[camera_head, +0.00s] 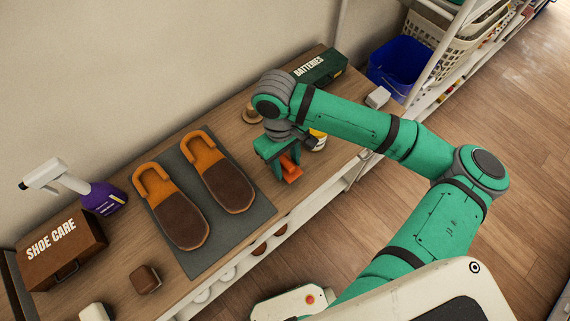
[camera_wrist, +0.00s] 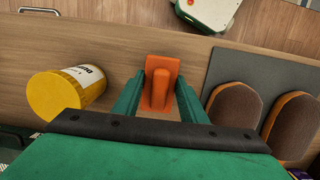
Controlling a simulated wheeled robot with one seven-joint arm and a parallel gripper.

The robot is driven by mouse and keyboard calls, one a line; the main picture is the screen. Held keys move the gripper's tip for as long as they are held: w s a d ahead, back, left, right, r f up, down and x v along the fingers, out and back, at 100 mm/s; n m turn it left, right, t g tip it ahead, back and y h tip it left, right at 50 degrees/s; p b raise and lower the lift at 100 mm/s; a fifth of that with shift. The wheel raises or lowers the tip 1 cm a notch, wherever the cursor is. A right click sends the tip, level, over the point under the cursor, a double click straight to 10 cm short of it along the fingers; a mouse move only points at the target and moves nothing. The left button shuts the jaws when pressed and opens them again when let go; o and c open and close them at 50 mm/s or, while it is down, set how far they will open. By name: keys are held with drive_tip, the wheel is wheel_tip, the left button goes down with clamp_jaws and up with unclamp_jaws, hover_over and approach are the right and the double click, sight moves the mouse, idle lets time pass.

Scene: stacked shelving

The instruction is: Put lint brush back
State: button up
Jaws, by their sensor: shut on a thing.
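An orange piece with a raised grip, which I take to be the lint brush (camera_head: 292,170), is between my gripper's fingers. It also shows in the wrist view (camera_wrist: 160,82). My gripper (camera_head: 284,166) is shut on it, one green finger on each side of the raised grip. The gripper points down at the wooden shelf top (camera_head: 235,127), to the right of the grey mat (camera_head: 258,212). I cannot tell whether the brush touches the wood or hangs just above it.
Brown slippers (camera_head: 222,178) lie on the mat. A yellow-lidded jar (camera_wrist: 68,95) stands close beside my gripper. A BATTERIES box (camera_head: 320,68), purple spray bottle (camera_head: 97,196), SHOE CARE box (camera_head: 62,247) and brown block (camera_head: 146,280) share the top. A blue bin (camera_head: 398,65) stands beyond.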

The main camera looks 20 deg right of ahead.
sight(282, 159)
wheel_tip(282, 159, down, 2)
drive_tip(key=shift+f, duration=0.2)
drive_tip(key=shift+s, duration=0.15)
drive_tip(key=shift+f, duration=0.15)
drive_tip(key=o, duration=1.4)
drive_tip(key=shift+f, duration=0.1)
drive_tip(key=r, duration=0.4)
drive_tip(key=w+r, duration=0.1)
drive_tip(key=r, duration=0.7)
drive_tip(key=shift+w+a+r, duration=0.15)
drive_tip(key=shift+w+a, duration=0.15)
drive_tip(key=shift+w, duration=0.05)
